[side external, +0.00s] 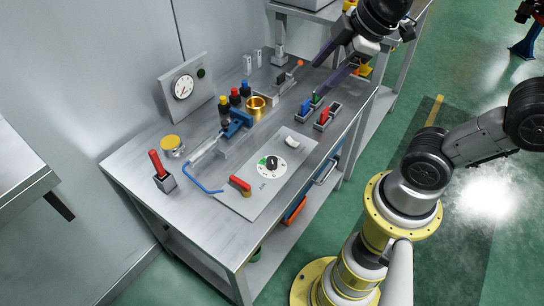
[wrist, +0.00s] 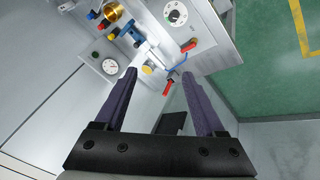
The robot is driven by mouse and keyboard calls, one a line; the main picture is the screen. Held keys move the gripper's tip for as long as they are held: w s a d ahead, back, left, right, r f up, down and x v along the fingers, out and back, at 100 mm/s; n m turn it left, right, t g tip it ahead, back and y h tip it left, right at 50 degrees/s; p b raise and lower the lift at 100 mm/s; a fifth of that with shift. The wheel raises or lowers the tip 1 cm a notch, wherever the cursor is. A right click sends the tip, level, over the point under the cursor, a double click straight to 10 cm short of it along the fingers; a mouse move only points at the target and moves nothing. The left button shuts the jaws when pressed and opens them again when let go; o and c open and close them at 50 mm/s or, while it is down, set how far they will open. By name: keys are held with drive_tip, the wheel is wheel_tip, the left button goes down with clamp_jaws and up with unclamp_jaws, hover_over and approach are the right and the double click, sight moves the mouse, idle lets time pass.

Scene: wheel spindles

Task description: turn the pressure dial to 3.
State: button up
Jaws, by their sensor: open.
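The dial is a black knob (side external: 272,162) on a round white scale with a green patch at its left, set in a grey panel (side external: 225,196) on the bench. Its numbers are too small to read, so I cannot tell its setting. The dial (wrist: 175,13) also shows at the top of the wrist view. My gripper (side external: 318,80) has two purple fingers, spread and empty, above the back right of the bench, apart from the dial. In the wrist view my gripper (wrist: 159,73) shows a wide gap between the fingertips, with the dial beyond them.
A red lever (side external: 240,184) and a light switch (side external: 292,142) flank the dial.

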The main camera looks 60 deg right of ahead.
drive_tip(key=w+f+n+g, duration=0.1)
drive_tip(key=w+f+n, duration=0.15)
drive_tip(key=w, duration=0.25)
drive_tip(key=n+g, duration=0.3)
drive_tip(key=n, duration=0.2)
hover_over(272, 160)
wheel_tip(272, 160, down, 10)
wheel_tip(272, 160, down, 21)
drive_tip(key=shift+f+g, duration=0.1)
drive_tip(key=shift+g, duration=0.9)
drive_tip(key=shift+c, duration=0.4)
clamp_jaws()
